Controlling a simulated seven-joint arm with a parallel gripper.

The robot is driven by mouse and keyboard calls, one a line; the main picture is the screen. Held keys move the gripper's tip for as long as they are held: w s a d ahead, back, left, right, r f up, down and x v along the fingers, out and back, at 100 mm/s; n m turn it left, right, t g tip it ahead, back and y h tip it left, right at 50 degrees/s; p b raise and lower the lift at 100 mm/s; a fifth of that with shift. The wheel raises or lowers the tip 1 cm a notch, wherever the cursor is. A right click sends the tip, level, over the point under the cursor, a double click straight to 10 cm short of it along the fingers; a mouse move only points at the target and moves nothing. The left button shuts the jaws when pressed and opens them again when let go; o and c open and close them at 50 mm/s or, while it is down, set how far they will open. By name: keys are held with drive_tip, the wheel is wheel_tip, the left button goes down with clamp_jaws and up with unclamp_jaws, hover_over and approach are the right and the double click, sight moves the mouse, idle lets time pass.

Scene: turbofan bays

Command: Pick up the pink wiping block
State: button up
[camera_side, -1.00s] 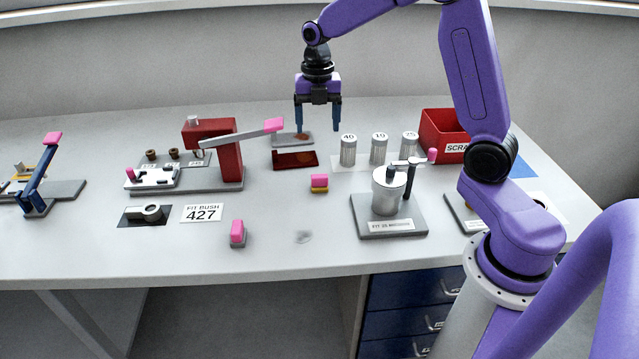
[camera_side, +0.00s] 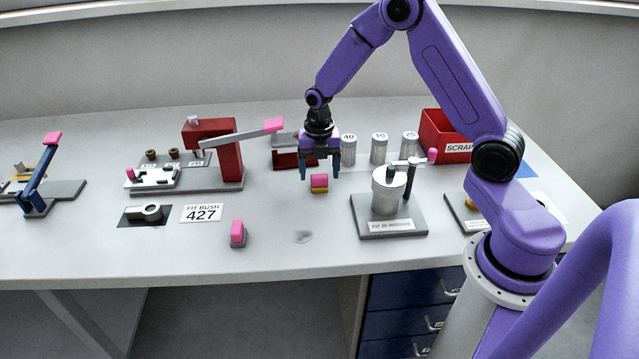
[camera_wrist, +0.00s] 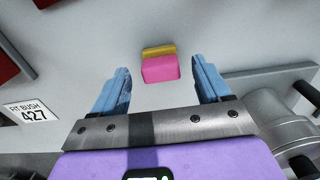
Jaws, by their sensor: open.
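A small block with a pink top and a yellow base (camera_side: 319,183) lies on the grey table in the side view. In the wrist view the same block (camera_wrist: 160,68) shows between and slightly beyond the fingertips. My gripper (camera_side: 320,174) points down just above or behind this block, its two blue fingers apart and empty. In the wrist view a clear gap shows between the block and each finger. A second pink block on a grey base (camera_side: 238,233) stands nearer the table's front edge.
A red press with a pink-tipped lever (camera_side: 222,150) stands to the left. A metal cup fixture (camera_side: 389,195) stands to the right, with several labelled cylinders (camera_side: 379,149) and a red scrap bin (camera_side: 441,135) behind. A dark red tray (camera_side: 285,160) is partly hidden behind my gripper.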

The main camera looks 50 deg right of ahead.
drive_tip(key=shift+f, duration=1.35)
drive_tip(key=shift+c, duration=0.3)
drive_tip(key=c, duration=1.1)
drive_tip(key=shift+r, duration=0.1)
